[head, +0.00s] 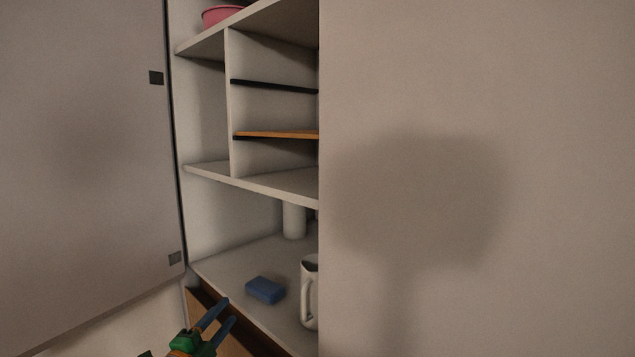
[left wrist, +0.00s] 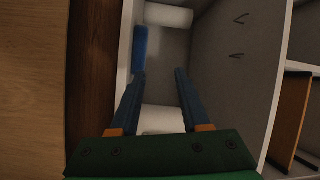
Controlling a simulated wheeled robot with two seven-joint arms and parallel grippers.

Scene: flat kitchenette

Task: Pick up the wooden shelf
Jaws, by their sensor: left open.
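The wooden shelf (head: 278,134) is a thin orange-brown board lying flat in the divided upper part of the open cabinet. Its right end is hidden by the pale panel in front. In the left wrist view an orange-brown board, which looks like the same shelf (left wrist: 291,119), stands at the right edge. My left gripper (head: 228,311) is low at the cabinet's front edge, well below the shelf. It also shows in the left wrist view (left wrist: 160,76), with its blue fingers apart and no object held. My right gripper is not in view.
A blue sponge (head: 265,290), a white jug (head: 311,292) and a white cylinder (head: 293,220) stand on the lower cabinet board. A dark shelf (head: 275,87) lies above the wooden one. A pink bowl (head: 221,15) sits on top. An open door (head: 80,160) stands left; a large panel (head: 480,170) blocks the right.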

